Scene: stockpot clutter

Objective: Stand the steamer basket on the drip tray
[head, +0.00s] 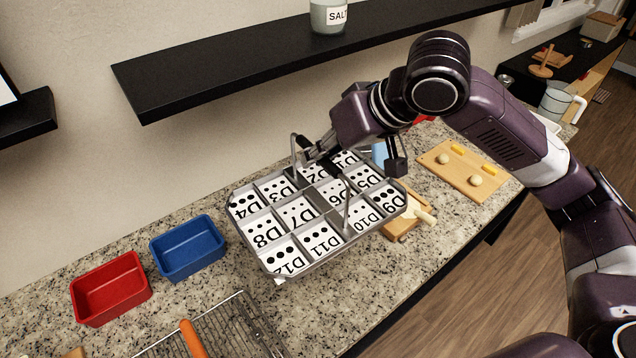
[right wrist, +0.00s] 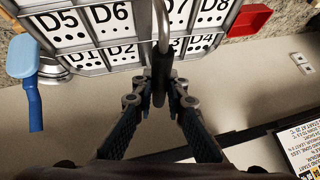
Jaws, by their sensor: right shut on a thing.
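The divided metal basket, which I take as the steamer basket (head: 268,262), has cells with cards marked D1 to D12 and an arched handle with a dark grip. My right gripper (head: 318,156) is shut on that handle; in the right wrist view the gripper (right wrist: 161,80) closes around the handle, with the basket (right wrist: 120,47) behind. The basket appears to hang above the counter; its exact height is unclear. A wire-grid tray, probably the drip tray (head: 238,318), lies at the bottom left, partly cut off by the frame. My left gripper is not in view.
A red bin (head: 110,288) and a blue bin (head: 188,247) stand left of the basket. An orange-handled tool (head: 193,338) lies over the grid. A wooden board (head: 465,170) is at the right; another board (head: 400,228) is partly hidden by the basket. A black shelf (head: 230,75) hangs above.

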